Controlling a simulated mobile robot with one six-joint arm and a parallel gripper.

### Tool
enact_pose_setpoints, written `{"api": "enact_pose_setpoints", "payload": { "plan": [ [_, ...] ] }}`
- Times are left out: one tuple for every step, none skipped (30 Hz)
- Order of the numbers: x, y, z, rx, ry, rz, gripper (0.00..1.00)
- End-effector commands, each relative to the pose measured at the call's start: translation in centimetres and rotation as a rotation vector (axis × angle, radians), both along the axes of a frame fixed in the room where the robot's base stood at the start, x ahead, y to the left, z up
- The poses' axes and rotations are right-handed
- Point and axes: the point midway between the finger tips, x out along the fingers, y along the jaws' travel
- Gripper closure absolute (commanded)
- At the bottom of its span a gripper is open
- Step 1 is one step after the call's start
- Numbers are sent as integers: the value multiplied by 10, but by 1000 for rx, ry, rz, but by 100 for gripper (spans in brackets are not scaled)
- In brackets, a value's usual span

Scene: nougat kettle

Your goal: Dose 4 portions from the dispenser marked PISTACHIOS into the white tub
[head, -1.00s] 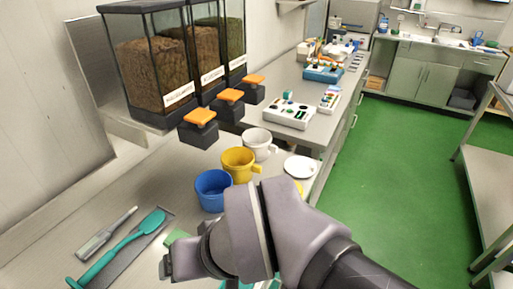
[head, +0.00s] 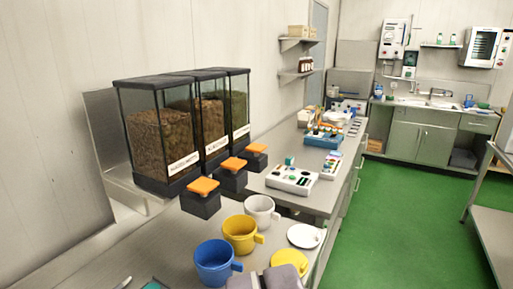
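Three clear dispensers with black lids stand in a row at the left, each with an orange-topped black outlet. The farthest dispenser (head: 238,104) holds greenish contents; its label is too small to read. Its orange lever (head: 256,148) shows at the front. The nearer two, the middle dispenser (head: 209,118) and the nearest dispenser (head: 155,140), hold brown contents, with labels also hard to read. The white tub (head: 262,209), with a handle, stands upright on the counter, below and right of the outlets.
A yellow tub (head: 241,233) and a blue tub (head: 215,263) stand nearer than the white one. A white round lid (head: 305,235) and a yellow lid (head: 289,262) lie to the right. A white control box (head: 292,180) sits behind. Green floor is open at right.

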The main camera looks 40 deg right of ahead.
Motion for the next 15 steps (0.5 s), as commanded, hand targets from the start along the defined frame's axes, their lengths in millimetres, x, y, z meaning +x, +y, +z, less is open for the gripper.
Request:
{"api": "enact_pose_setpoints", "payload": {
  "plan": [
    [0, 0, 0, 0, 0, 0, 19],
    [0, 0, 0, 0, 0, 0, 19],
    [0, 0, 0, 0, 0, 0, 27],
    [0, 0, 0, 0, 0, 0, 33],
    [0, 0, 0, 0, 0, 0, 39],
    [0, 0, 0, 0, 0, 0, 47],
    [0, 0, 0, 0, 0, 0, 52],
    [0, 0, 0, 0, 0, 0, 58],
    [0, 0, 0, 0, 0, 0, 66],
    [0, 0, 0, 0, 0, 0, 72],
    [0, 0, 0, 0, 0, 0, 78],
    [0, 0, 0, 0, 0, 0, 86],
    [0, 0, 0, 0, 0, 0, 92],
    [0, 0, 0, 0, 0, 0, 98],
    [0, 0, 0, 0, 0, 0, 100]
  ]
}}
